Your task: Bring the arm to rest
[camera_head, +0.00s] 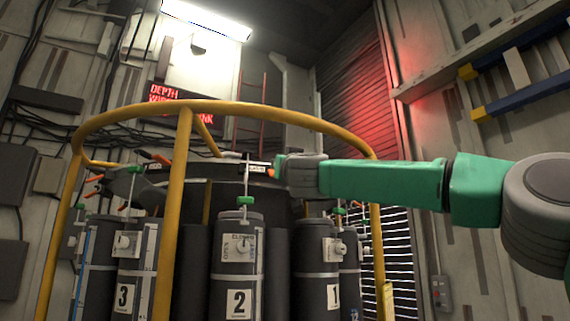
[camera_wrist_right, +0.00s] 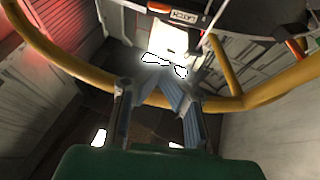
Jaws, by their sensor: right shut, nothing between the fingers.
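My right arm (camera_head: 385,183) is green and grey. It comes in from the right of the head view and reaches level across the yellow ring rail to the middle. Its far end (camera_head: 300,176) is in front of the dark drum, above the numbered cylinders. In the right wrist view my right gripper (camera_wrist_right: 156,92) is shut and empty, and its grey fingers overlap the rail in the picture. I cannot tell whether they touch it. My left gripper is not in view.
A yellow ring rail (camera_head: 172,215) on posts surrounds grey cylinders numbered 3 (camera_head: 131,262), 2 (camera_head: 238,265) and 1 (camera_head: 315,262). An orange-ended part with a label (camera_wrist_right: 185,14) shows in the wrist view. A red-lit shutter (camera_head: 350,100) stands behind.

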